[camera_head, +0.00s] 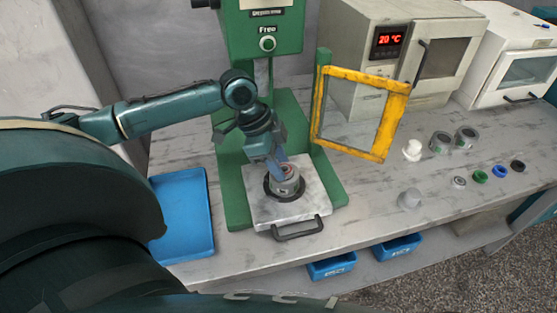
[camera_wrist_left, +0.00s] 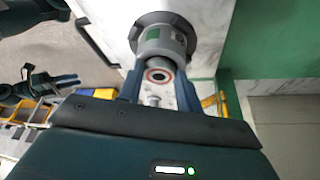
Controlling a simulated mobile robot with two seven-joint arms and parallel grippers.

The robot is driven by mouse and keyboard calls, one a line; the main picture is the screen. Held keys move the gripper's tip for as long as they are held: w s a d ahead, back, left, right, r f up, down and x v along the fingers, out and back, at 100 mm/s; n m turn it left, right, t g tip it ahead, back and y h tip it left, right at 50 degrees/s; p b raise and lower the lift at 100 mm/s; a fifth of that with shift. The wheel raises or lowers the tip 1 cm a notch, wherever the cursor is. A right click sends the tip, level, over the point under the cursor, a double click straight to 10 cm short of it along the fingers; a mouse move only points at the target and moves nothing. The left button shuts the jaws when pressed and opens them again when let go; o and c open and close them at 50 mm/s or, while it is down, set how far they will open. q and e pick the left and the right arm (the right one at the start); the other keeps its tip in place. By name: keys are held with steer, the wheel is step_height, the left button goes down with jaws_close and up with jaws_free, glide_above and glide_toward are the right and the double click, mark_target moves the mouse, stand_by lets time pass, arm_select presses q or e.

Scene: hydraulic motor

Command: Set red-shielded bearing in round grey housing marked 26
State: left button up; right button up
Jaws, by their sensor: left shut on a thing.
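A round grey housing (camera_head: 286,187) stands upright in a dark ring on the light plate under the green press; I cannot read its marking. It also shows in the left wrist view (camera_wrist_left: 162,42). My left gripper (camera_head: 282,164) is right above the housing's mouth, pointing down, and is shut on the red-shielded bearing (camera_wrist_left: 158,75), whose red ring shows between the fingers. The bearing is at the housing's opening; I cannot tell whether it is inside or just above. A dark gripper, seemingly my right one (camera_wrist_left: 62,81), shows small at the left wrist view's edge; its jaws are unclear.
The green press (camera_head: 262,35) stands close behind, with an open yellow-framed guard (camera_head: 384,125) to its right. A blue tray (camera_head: 184,210) lies left. Two grey housings (camera_head: 440,143) (camera_head: 465,139) and several small rings (camera_head: 480,176) lie right. Ovens (camera_head: 440,50) stand at the back.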

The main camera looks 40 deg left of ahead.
arm_select(q)
steer(key=o, duration=0.8)
steer(key=shift+o, duration=1.1)
steer(key=shift+r, duration=0.1)
steer(key=v, duration=1.2)
